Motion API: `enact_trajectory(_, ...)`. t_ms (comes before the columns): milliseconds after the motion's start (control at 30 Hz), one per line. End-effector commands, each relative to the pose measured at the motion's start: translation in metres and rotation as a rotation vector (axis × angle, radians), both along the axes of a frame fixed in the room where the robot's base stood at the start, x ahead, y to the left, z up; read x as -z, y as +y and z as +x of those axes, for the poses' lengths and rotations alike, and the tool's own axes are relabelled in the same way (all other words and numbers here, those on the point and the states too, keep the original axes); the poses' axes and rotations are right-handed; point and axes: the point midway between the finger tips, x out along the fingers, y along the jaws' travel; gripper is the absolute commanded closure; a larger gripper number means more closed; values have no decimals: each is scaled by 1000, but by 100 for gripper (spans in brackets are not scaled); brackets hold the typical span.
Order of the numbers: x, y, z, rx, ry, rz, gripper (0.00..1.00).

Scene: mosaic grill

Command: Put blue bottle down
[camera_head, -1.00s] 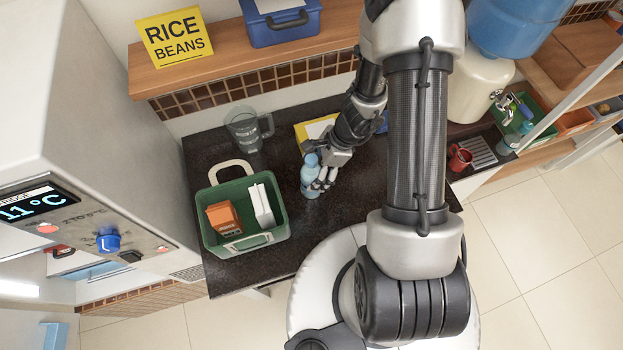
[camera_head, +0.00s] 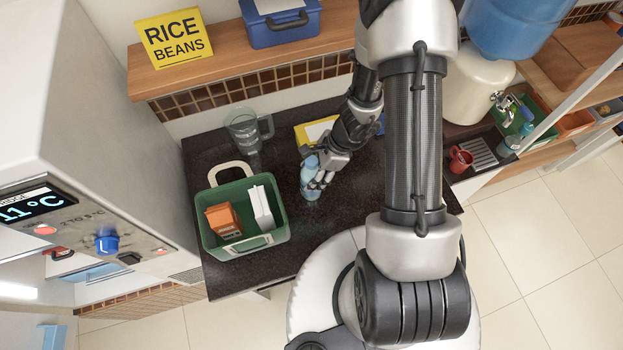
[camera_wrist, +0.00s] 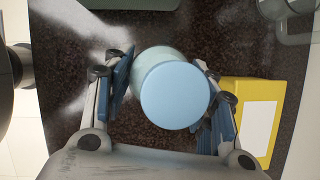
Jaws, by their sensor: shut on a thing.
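The blue bottle (camera_head: 310,180) stands upright, or nearly so, at the dark counter (camera_head: 270,255), right of the green crate. My gripper (camera_head: 319,178) is shut on it from the upper right side. In the wrist view the bottle's round light-blue cap (camera_wrist: 174,95) sits between the two fingers (camera_wrist: 165,100), seen from above. I cannot tell for certain whether its base touches the counter.
A green crate (camera_head: 222,252) with an orange box and a white box stands at left. A clear jug (camera_head: 243,132) is behind it. A yellow box (camera_head: 313,130), also in the wrist view (camera_wrist: 248,108), lies close by. The counter's front middle is clear.

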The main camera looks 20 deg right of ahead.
Motion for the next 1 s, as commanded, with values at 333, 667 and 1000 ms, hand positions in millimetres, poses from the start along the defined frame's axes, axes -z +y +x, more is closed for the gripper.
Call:
enact_trajectory(333,0,0,0,0,0,0,88)
enact_trajectory(667,-2,0,0,0,-1,1,97)
enact_trajectory(1000,-46,0,2,-1,-6,0,97)
